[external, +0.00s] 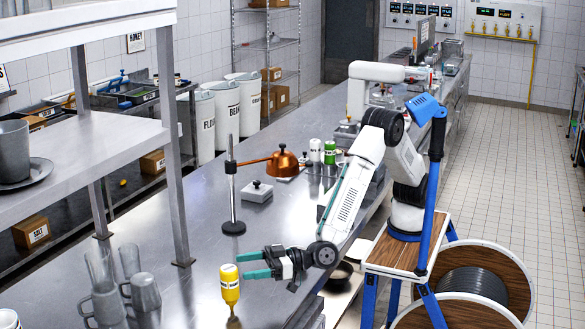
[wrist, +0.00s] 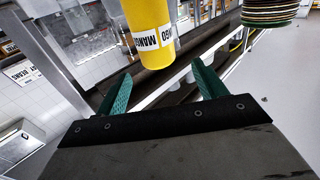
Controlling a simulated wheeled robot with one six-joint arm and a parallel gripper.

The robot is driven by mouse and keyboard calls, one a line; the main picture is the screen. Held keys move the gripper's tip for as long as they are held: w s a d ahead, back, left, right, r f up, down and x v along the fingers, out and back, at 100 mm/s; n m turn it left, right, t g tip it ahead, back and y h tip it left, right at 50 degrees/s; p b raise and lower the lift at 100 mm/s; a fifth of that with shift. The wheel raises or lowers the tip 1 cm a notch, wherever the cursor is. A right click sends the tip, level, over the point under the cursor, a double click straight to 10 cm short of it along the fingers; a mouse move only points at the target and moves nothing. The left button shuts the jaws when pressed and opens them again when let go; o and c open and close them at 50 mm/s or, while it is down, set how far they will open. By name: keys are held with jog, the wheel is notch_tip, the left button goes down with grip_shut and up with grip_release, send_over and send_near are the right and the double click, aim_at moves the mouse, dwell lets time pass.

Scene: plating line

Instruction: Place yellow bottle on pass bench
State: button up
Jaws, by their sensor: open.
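I cannot tell which surface is the pass bench.
Clear glasses and grey mugs (external: 105,300) stand left of the bottle. A lamp stand's round base (external: 233,228) is behind it, with a copper lamp (external: 282,163) farther back. A shelf post (external: 178,190) rises at left. Bare steel lies between the post and the stand.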

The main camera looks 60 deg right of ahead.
aim_at(222, 272)
jog(key=x, duration=0.5)
jog(key=f+x, duration=0.1)
jog(key=x, duration=0.1)
jog(key=shift+w+a, duration=0.15)
jog(key=shift+w, duration=0.1)
jog(key=c, duration=0.8)
